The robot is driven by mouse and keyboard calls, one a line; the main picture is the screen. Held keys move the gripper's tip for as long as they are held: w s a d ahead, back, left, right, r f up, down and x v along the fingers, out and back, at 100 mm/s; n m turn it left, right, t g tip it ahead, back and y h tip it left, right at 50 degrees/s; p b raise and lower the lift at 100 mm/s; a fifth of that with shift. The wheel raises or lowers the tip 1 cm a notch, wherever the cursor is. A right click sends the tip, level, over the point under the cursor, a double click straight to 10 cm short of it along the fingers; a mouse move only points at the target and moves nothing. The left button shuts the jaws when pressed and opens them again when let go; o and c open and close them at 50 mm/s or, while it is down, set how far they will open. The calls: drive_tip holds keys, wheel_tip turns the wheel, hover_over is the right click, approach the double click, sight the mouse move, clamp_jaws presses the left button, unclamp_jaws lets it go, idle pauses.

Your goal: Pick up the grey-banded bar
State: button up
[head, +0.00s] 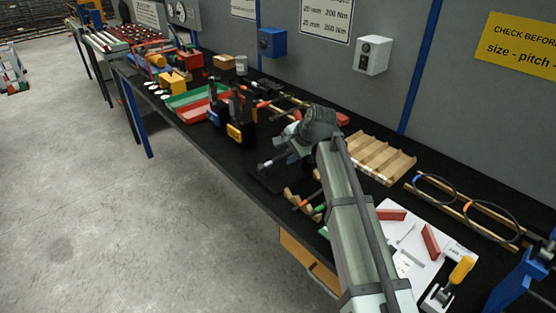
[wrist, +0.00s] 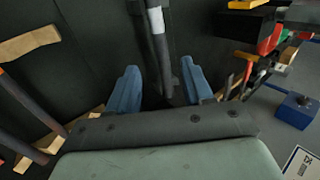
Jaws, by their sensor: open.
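A dark bar with a pale grey-white band (wrist: 158,48) runs down from the top edge in the wrist view. My gripper (wrist: 160,84) is open, with one blue finger on each side of the bar's lower part. In the head view my gripper (head: 268,165) is over the black bench, left of my forearm.
A wooden rest (wrist: 28,43) and an orange-banded bar lie left in the wrist view. Dark tools and a blue box (wrist: 297,110) are at right. In the head view, a slatted wooden rack (head: 375,158) and a white board (head: 405,262) are right of my gripper.

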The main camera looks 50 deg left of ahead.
sight(279, 158)
drive_tip(key=x, duration=0.4)
drive_tip(key=shift+a+f, duration=0.25)
drive_tip(key=shift+a, duration=0.1)
drive_tip(key=shift+c, duration=0.3)
clamp_jaws()
